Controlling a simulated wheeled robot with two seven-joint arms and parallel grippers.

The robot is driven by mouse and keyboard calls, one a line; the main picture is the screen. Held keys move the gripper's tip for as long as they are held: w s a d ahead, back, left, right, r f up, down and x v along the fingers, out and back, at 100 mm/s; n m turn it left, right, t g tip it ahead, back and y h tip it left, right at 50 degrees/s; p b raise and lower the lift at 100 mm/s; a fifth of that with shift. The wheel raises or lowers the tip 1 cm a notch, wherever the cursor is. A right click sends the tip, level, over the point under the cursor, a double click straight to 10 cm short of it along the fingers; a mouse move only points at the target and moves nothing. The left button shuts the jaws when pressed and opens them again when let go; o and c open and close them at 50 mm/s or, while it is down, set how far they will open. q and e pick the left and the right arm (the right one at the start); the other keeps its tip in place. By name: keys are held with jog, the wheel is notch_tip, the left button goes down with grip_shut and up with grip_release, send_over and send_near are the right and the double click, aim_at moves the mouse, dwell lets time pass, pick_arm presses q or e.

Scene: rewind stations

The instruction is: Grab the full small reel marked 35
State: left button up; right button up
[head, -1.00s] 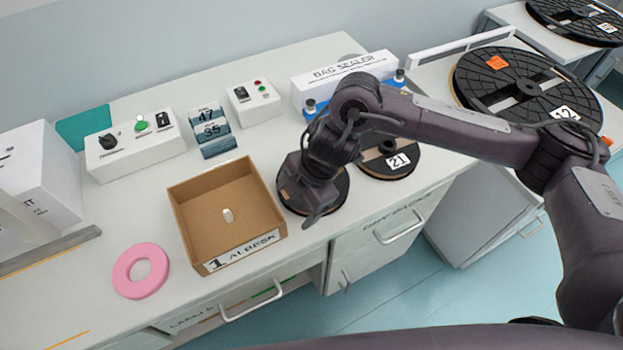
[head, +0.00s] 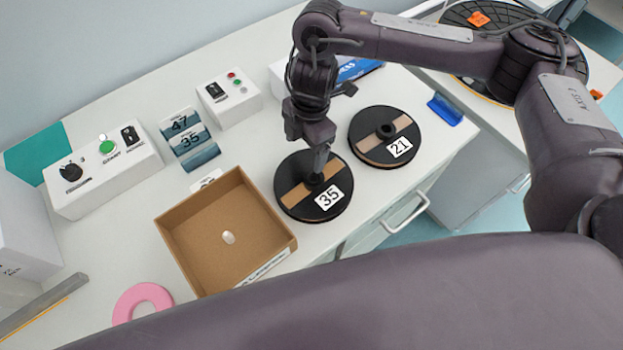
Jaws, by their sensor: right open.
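The small reel marked 35 (head: 299,196) is a black disc with a tan strip across it and a white label. It lies flat on the white worktop, right of the cardboard box. My right gripper (head: 316,177) points down over the middle of this reel, its tips at the hub. The jaws are open and hide most of the hub; I cannot tell whether they touch it. How much is wound on the reel is hard to see. A dark link of mine crosses the bottom; my left gripper is not in view.
A similar reel marked 21 (head: 371,150) lies close by at the upper right. The open cardboard box (head: 184,259) holds a small white piece. A large reel (head: 479,88) is at the upper right.

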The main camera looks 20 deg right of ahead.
aim_at(300, 166)
jog(key=f, duration=0.2)
jog(key=a+f, duration=0.1)
jog(key=f, duration=0.2)
jog(key=shift+a+r, duration=0.1)
jog(key=shift+r, duration=0.05)
jog(key=c, duration=1.1)
jog(key=shift+c, duration=0.2)
